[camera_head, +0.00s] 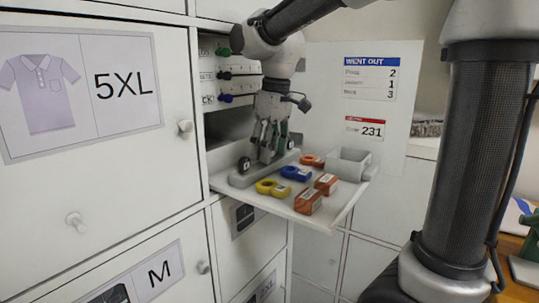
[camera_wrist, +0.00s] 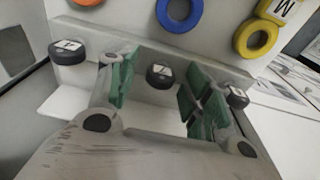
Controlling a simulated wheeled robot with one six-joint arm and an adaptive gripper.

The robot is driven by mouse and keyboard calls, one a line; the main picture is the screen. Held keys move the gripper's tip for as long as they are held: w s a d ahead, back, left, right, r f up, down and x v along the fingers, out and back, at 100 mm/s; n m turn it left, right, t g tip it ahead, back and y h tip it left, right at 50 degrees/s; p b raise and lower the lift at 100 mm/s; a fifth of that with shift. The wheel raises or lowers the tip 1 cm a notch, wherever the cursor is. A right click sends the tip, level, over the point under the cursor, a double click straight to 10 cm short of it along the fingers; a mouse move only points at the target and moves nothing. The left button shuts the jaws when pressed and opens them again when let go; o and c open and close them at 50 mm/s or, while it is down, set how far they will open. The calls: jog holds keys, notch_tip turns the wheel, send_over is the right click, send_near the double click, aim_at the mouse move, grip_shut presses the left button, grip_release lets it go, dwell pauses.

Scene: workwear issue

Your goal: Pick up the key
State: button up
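No thing shows plainly as a key in either view. My gripper (camera_head: 270,150) points down over the grey rail (camera_head: 238,181) on the pull-down shelf (camera_head: 322,217). In the wrist view, my gripper (camera_wrist: 160,92) is open, with green pads on both sides. A black round piece with a white label (camera_wrist: 160,78) shows between the pads, apart from both. Similar black pieces stand on the rail to the left (camera_wrist: 68,52) and right (camera_wrist: 237,97). Whether any of them belongs to a key cannot be told.
The shelf also holds a yellow roll pair (camera_head: 272,188), a blue one (camera_head: 296,173), an orange one (camera_head: 312,160), orange boxes (camera_head: 308,202) and a grey bin (camera_head: 349,163). Coloured knobs (camera_head: 225,75) line the cabinet behind. A 5XL door (camera_head: 165,175) stands left.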

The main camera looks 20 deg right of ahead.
jog(key=c, duration=0.7)
jog(key=shift+c, duration=0.2)
jog(key=shift+r, duration=0.1)
notch_tip(320, 180, up, 10)
jog(key=shift+f, duration=0.1)
